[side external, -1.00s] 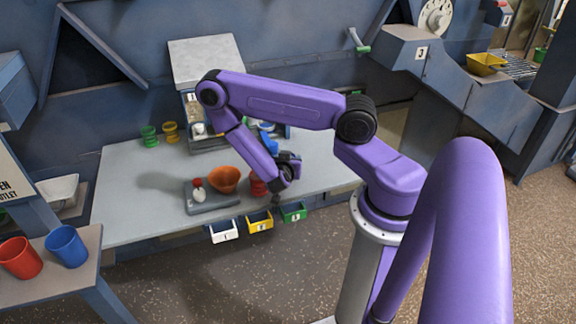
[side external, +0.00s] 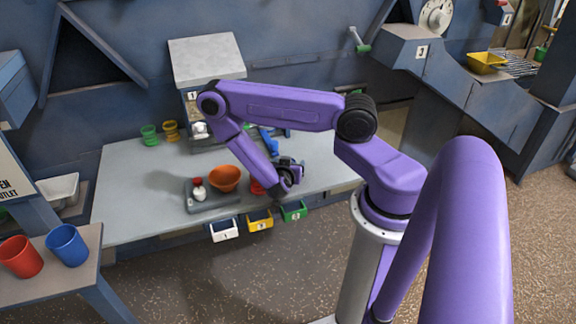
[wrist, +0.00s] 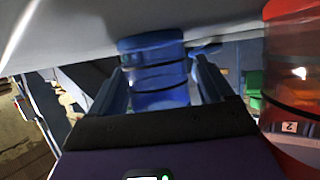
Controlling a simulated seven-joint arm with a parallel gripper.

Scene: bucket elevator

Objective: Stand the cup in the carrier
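In the wrist view a blue ribbed cup (wrist: 158,75) stands between the two fingers of my gripper (wrist: 160,85). The fingers are spread, with a narrow gap visible on the right side; contact on the left is unclear. In the side view my gripper (side external: 290,175) is low over the front right of the grey table, and the cup there is hidden behind it. A red ribbed cup (side external: 257,187) is just left of the gripper; a large red one shows close at the right in the wrist view (wrist: 290,90). I cannot tell which thing is the carrier.
Green (side external: 149,134) and yellow (side external: 171,130) ribbed cups stand at the back. Small numbered bins (side external: 259,220) hang at the front edge.

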